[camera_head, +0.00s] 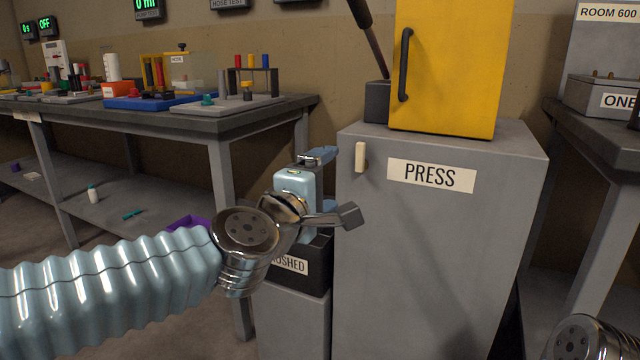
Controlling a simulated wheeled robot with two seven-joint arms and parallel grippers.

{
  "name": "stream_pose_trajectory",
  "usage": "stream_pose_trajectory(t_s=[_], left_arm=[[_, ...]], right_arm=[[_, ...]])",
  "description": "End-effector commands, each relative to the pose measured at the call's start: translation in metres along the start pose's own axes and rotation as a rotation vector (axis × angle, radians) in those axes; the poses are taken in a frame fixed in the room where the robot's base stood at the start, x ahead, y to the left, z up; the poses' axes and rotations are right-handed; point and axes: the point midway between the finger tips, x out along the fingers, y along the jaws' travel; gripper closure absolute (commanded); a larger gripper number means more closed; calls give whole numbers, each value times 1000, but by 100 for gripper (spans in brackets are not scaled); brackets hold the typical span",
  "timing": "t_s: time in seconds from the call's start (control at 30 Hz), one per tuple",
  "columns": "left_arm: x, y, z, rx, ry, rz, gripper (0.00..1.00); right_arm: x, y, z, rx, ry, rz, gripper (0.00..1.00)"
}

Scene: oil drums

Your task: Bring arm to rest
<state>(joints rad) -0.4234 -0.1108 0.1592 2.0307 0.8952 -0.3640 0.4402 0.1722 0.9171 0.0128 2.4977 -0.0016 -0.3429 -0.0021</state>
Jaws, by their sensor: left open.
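My left arm comes in from the left, and its gripper (338,187) is open, with its two fingers spread apart. I see nothing between the fingers. The gripper is in front of the left edge of the grey cabinet labelled PRESS (440,260), close to a small cream lever (360,157) on its front. I cannot tell whether it touches the cabinet. The wrist partly hides a black bin (310,267) whose label ends in "USHED". Only a metal joint of my right arm shows at the bottom right corner; its gripper is out of view.
A yellow door with a black handle (450,70) stands on the press cabinet. A grey workbench (180,122) at the left holds trays, bottles and a tube rack. Another bench (595,145) at the right holds a grey box. Open floor shows at the lower left.

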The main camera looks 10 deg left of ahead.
Motion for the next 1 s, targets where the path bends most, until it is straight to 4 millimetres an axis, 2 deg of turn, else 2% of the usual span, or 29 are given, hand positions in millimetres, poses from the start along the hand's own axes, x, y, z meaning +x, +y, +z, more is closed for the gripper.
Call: stream_pose_trajectory(t_s=[0.1,0.2,0.5,0.57,0.63,0.67,0.77,0.83,0.93,0.97,1.0], left_arm=[[-14,1,0,0,1,0,13],[-18,0,0,1,1,0,13],[-18,-1,0,3,1,-3,13],[-14,-8,-1,16,2,-20,13],[-2,-26,-4,58,5,-65,13],[4,-39,-6,85,5,-95,13],[28,-102,-15,212,-8,-235,13],[39,-161,-23,317,-38,-360,13],[36,-249,-34,457,-117,-541,13],[31,-275,-37,493,-149,-593,13],[21,-309,-39,539,-198,-661,13]], right_arm=[[-2,-1,0,0,-1,0,100],[-2,-1,0,0,-1,0,100],[-3,-1,0,0,-1,0,100],[-5,-2,0,0,-1,0,100],[-10,-4,0,0,-1,0,100],[-12,-5,0,-1,-1,0,100],[-25,-10,0,-2,-1,0,100],[-36,-15,0,-3,0,-1,100],[-49,-20,1,-5,0,-1,100],[-53,-22,1,-5,-1,-1,100],[-59,-25,1,-6,-1,-1,100]])
